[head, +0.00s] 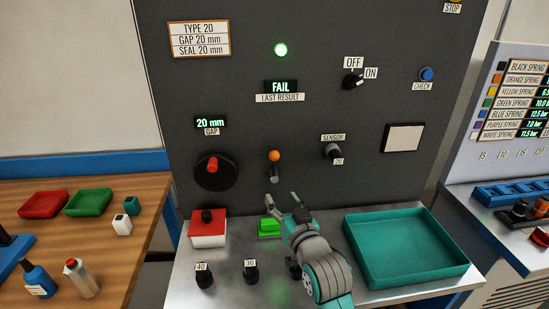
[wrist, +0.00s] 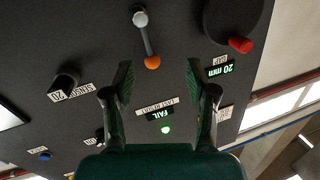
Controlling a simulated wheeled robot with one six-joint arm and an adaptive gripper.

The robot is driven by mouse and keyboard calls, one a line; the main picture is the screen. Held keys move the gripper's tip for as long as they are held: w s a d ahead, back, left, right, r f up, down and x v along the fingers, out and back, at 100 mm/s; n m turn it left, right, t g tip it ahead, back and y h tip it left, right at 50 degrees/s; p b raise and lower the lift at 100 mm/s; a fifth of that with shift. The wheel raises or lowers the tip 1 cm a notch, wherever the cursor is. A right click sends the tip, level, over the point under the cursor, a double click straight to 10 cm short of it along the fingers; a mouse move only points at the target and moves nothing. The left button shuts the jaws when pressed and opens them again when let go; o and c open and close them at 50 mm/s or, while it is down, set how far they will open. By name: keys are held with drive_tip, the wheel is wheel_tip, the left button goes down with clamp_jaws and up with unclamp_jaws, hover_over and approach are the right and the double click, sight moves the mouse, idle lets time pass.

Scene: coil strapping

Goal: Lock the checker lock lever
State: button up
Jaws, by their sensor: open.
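The lock lever (head: 273,166) is a short grey lever with an orange ball knob on the dark panel. It points up from its pivot in the head view. In the wrist view, which is upside down, the lever (wrist: 146,40) shows its orange knob beyond the fingertips, nearer the left finger. My gripper (head: 282,200) is open and empty, below the lever in the head view and apart from it. Its two fingers (wrist: 159,78) are spread in the wrist view. No label for the lever is readable.
A red knob on a black dial (head: 215,170) is left of the lever; a sensor knob (head: 333,151) is right. Below are a red-and-white button box (head: 208,240), a green block (head: 269,228) and a teal tray (head: 350,226). The result display (head: 281,87) reads FAIL.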

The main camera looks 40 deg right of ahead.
approach(276, 158)
drive_tip(key=shift+m+h, duration=0.3)
drive_tip(key=x, duration=1.1)
drive_tip(key=shift+w+a, duration=0.1)
drive_tip(key=shift+w, duration=0.15)
drive_tip(key=shift+f, duration=0.1)
clamp_jaws()
